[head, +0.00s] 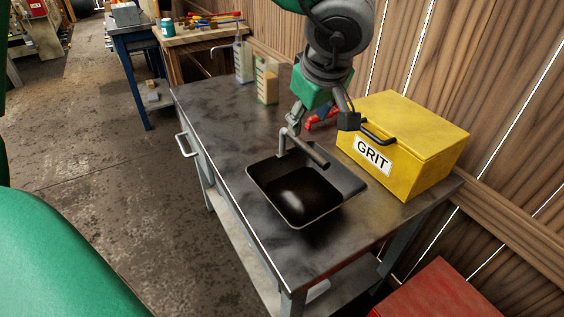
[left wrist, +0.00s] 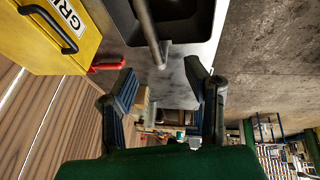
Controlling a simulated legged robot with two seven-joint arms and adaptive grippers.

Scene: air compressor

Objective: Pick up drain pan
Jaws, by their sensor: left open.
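A black, rounded rectangular basin (head: 295,195) lies at the worktable's near side, with a grey pipe (head: 306,149) like a tap reaching over it. I cannot tell whether this basin is the drain pan or a fixed sink; nothing else in view is clearly a drain pan. My left gripper (head: 322,118) is open and empty, above the table just behind the pipe. In the left wrist view its fingers (left wrist: 158,72) are spread, with the pipe (left wrist: 150,35) and dark basin (left wrist: 178,18) beyond them. My right gripper does not show.
A yellow GRIT box (head: 408,143) stands right of the gripper, near the plank wall. A red object (head: 320,121) lies partly hidden behind the fingers. Bottles (head: 255,75) stand at the table's far end. The table's left part (head: 215,115) is clear.

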